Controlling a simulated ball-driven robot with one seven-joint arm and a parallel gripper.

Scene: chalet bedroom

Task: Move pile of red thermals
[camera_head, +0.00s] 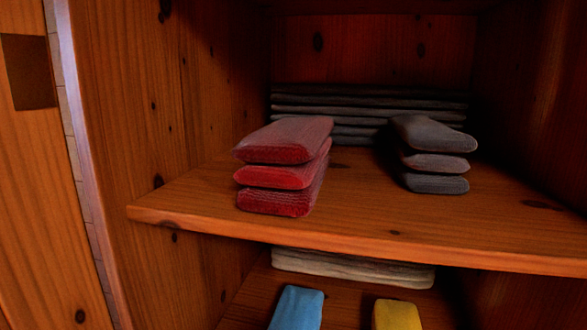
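The pile of red thermals (283,172) sits on the upper wooden shelf, left of the middle. It is a stack of three folded red pieces, the lower ones a little narrower in view and the stack slightly uneven. Its near end lies close to the shelf's front edge. My gripper does not show in the camera view, so its opening and its distance from the pile are not visible.
A pile of grey folded pieces (434,160) stands to the right, with a gap between. A wide dark folded stack (355,110) lies behind. The wooden shelf (370,215) has bare room in front. Below are a blue item (297,308), a yellow item (397,314) and pale folded cloth (350,266).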

